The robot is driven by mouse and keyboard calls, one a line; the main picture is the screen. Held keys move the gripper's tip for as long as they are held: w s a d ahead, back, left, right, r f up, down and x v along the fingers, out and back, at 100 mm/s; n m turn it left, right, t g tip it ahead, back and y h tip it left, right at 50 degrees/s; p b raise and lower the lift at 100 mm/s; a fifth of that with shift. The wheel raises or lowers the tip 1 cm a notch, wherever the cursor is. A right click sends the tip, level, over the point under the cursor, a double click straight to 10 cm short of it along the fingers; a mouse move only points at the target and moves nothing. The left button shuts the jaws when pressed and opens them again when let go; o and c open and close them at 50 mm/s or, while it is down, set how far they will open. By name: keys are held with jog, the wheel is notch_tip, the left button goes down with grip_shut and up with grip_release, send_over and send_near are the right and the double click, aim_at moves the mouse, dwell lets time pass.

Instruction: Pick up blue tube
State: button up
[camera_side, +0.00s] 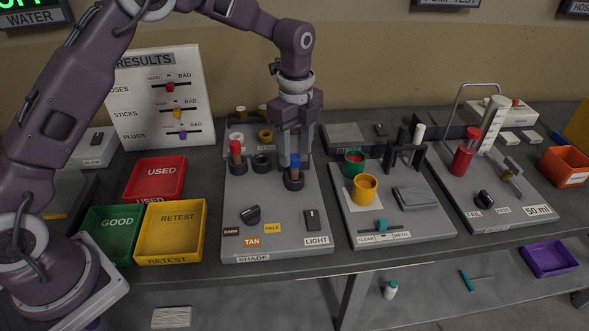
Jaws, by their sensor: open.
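The blue tube (295,162) stands upright in a black ring holder (293,182) on the grey shade board. Its top is blue and its lower part looks brownish. My gripper (295,157) points straight down over it, jaws open. One finger shows at the tube's left and the other at its right, with the tube's top between them in this view. I cannot tell whether either finger touches it.
A red-topped tube (235,150) stands in another black holder to the left. An empty black ring (261,162) lies between the two. A red tray (155,179), green tray (111,228) and yellow tray (171,232) are at left. The board's front holds small items and labels.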

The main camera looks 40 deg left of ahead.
aim_at(295, 157)
jog(key=f, duration=0.5)
jog(key=shift+w+a, duration=0.1)
jog(key=shift+a, duration=0.1)
jog(key=shift+r, duration=0.1)
grip_shut()
